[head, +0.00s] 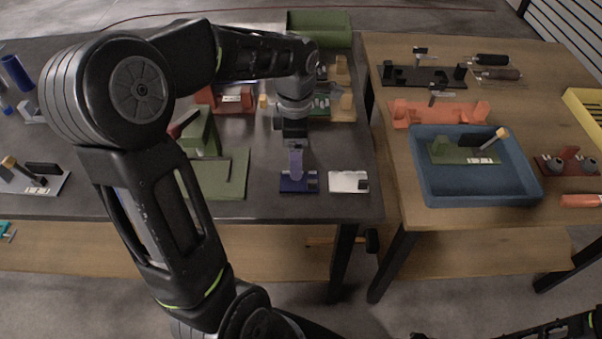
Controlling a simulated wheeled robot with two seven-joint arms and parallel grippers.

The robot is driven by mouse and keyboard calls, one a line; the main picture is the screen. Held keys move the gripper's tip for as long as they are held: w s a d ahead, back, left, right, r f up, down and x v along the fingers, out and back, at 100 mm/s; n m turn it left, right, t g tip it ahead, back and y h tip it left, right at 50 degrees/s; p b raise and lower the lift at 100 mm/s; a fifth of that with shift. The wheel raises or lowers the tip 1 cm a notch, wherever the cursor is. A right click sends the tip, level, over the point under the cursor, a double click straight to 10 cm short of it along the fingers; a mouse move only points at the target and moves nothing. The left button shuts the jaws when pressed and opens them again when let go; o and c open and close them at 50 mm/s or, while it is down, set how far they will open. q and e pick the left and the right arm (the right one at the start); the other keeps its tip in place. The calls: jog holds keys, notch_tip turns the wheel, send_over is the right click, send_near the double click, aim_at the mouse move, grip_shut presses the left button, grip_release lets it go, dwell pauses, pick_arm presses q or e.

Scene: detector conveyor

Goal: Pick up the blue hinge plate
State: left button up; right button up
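The blue hinge plate (298,186) lies on the dark table near its front right corner. It has a dark blue flat base, and a paler violet-blue upright part (296,162) stands above it. My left gripper (294,146) points straight down over the plate, its tip at the top of this upright part. The fingers are small and dark, so I cannot tell whether they are closed on it. My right gripper is not in view; only part of the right arm shows at the bottom right edge.
A white plate (346,181) lies just right of the blue one, and a green bracket (222,175) stands left. Red and green parts sit behind. On the wooden table right, a blue tray (480,194) holds a green part (455,152). A gap separates the tables.

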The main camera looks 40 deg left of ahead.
pick_arm(q)
jog(key=shift+f, duration=1.25)
jog(key=shift+s, duration=0.1)
jog(key=shift+f+p, duration=0.75)
jog(key=shift+f, duration=1.9)
jog(key=c, duration=1.7)
